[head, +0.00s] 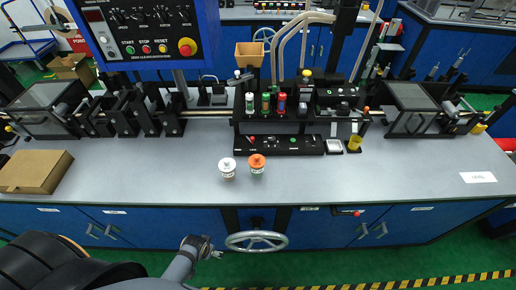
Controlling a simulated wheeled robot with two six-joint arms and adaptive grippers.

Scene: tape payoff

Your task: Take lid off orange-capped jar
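The orange-capped jar (257,164) stands upright on the grey bench top near the middle, with its orange lid on its white body. A similar jar with a white lid (227,168) stands just to its left, a small gap apart. My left gripper (208,249) seems to be the small grey end of the arm at the lower left. It is in front of the bench, below the top's front edge and well away from both jars. Its fingers are too small to read. My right gripper is not in view.
A black rack (278,146) with coloured bottles stands behind the jars. A cardboard box (36,172) lies at the left and a white label card (478,177) at the right. The bench top around and in front of the jars is clear. A handwheel (257,240) sticks out below.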

